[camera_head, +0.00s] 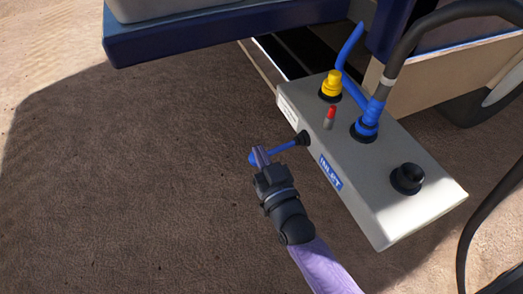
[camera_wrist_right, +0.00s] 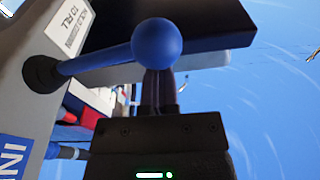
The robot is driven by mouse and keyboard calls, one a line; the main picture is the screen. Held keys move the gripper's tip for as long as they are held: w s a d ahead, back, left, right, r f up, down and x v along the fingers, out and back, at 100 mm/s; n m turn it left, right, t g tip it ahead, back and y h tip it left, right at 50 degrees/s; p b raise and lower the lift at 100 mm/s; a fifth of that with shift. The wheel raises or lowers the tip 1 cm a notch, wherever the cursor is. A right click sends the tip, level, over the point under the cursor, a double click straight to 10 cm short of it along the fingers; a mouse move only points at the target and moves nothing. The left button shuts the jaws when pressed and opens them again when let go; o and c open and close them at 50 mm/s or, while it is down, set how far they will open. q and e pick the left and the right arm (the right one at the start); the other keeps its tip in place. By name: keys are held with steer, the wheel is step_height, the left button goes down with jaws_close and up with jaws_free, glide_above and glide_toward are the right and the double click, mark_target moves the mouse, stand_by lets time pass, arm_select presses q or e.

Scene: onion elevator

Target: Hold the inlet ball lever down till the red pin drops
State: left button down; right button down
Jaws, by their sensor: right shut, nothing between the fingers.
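The inlet lever is a blue rod with a blue ball (camera_head: 253,157) at its end. It sticks out from a black boot on the left side of the grey box, beside the blue "INLET" label (camera_head: 330,172). My right gripper (camera_head: 262,158) is shut and empty, its fingertips at the lever just by the ball. In the right wrist view the ball (camera_wrist_right: 157,45) covers the fingertips; I cannot tell whether they touch it. The red pin (camera_head: 329,117) stands up on the box's top. My left gripper is not in view.
The grey box (camera_head: 390,205) also bears a yellow knob (camera_head: 331,85), a blue hose fitting (camera_head: 367,125) and a black cap (camera_head: 407,178). A dark blue ledge (camera_head: 190,35) is at the upper left. A black hose (camera_head: 470,235) hangs at the right. The brown ground at left is clear.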

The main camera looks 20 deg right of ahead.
step_height(320, 180, down, 4)
steer(key=n+y+b, duration=0.1)
steer(key=n, duration=0.3)
steer(key=shift+d, duration=0.1)
steer(key=shift+d+f+n, duration=0.15)
steer(key=shift+f+n, duration=0.45)
steer(key=shift+n, duration=0.3)
